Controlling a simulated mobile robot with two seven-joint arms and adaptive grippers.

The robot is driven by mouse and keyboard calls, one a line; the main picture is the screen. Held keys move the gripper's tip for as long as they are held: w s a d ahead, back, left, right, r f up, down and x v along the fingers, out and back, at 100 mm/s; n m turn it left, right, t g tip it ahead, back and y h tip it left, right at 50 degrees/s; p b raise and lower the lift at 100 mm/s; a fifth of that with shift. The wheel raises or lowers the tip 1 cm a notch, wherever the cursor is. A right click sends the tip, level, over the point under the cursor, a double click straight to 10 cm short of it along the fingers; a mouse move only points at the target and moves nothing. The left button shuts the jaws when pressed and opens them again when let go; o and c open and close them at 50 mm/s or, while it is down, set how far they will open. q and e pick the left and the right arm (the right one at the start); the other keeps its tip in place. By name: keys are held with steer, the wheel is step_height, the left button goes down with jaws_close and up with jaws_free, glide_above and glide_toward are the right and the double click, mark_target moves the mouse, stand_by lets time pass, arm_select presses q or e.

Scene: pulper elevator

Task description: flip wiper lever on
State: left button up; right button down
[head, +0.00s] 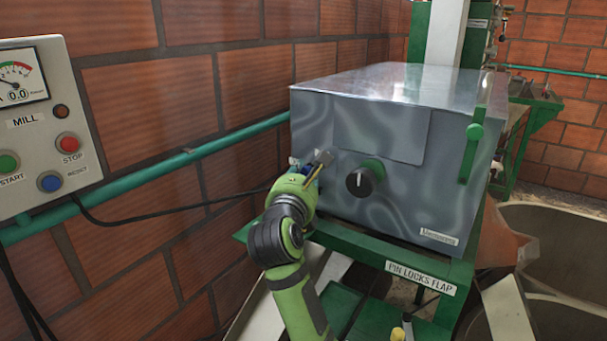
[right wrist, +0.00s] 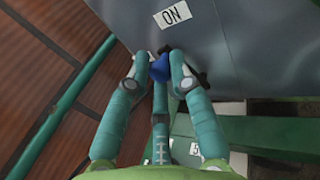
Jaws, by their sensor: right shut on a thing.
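The wiper lever shows as a blue knob (right wrist: 160,68) in the right wrist view, on the front face of the grey metal box (head: 455,215). My right gripper (head: 315,168) is at the left part of that face in the head view. In the right wrist view its fingers (right wrist: 164,62) are closed around the blue knob. A white ON label (right wrist: 172,14) is on the face just above the fingertips. The lever's shaft and base are hidden behind the fingers, so its exact angle cannot be told. My left gripper is out of view.
A black rotary knob (head: 361,182) is right of the gripper, with a green lever (head: 470,150) at the box's right side. A green frame labelled PIN LOCKS FLAP (head: 420,278) runs below. The mill control panel (head: 45,130) and a teal pipe (head: 150,175) are at the left wall.

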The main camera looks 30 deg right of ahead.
steer(key=m+b, duration=0.1)
steer(key=b, duration=0.1)
steer(key=s+m+b, duration=0.1)
steer(key=m+h+b, duration=0.1)
steer(key=b, duration=0.1)
steer(key=shift+s+d+r+m+t+b, duration=0.2)
steer(key=shift+s+d+m+t+b, duration=0.1)
steer(key=shift+d, duration=0.05)
steer(key=c, duration=1.1)
jaws_free()
